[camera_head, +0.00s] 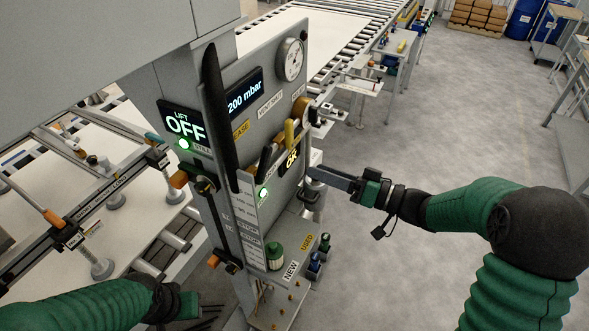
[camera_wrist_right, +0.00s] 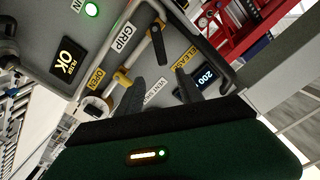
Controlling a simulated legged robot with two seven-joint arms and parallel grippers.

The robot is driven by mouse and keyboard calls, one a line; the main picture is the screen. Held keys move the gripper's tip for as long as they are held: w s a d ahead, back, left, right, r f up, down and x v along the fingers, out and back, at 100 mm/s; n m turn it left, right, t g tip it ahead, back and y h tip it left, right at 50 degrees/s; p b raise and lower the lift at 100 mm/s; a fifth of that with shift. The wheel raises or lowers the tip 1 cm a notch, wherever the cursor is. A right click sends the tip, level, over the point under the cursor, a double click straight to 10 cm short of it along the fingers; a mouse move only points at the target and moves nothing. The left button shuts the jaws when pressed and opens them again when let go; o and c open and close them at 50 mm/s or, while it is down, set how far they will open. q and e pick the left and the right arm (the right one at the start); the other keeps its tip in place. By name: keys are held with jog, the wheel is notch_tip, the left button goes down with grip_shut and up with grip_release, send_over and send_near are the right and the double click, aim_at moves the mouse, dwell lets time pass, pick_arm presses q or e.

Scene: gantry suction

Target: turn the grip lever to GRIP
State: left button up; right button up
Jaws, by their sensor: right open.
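The grip lever (camera_wrist_right: 158,44) is a black bar with an orange-brown end on the grey control panel (camera_wrist_right: 100,58). In the right wrist view it lies between the GRIP label (camera_wrist_right: 124,37) and the RELEASE label (camera_wrist_right: 186,84). In the head view, a large black handle and nearby parts partly hide that area. My right gripper (camera_head: 325,178) is at the panel's right side; in its wrist view the fingers (camera_wrist_right: 159,92) are apart with nothing between them, and the lever is beyond them. My left arm is at the lower left of the head view; its gripper (camera_head: 208,316) is dark and unclear.
A yellow valve handle (camera_head: 290,133), a gauge (camera_head: 291,59) and a 200 mbar display (camera_head: 244,92) are on the panel. The large black handle (camera_head: 218,115) projects in front. A roller conveyor (camera_head: 345,40) stands behind.

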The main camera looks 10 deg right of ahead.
jog(key=shift+v, duration=1.15)
jog(key=shift+w, duration=0.15)
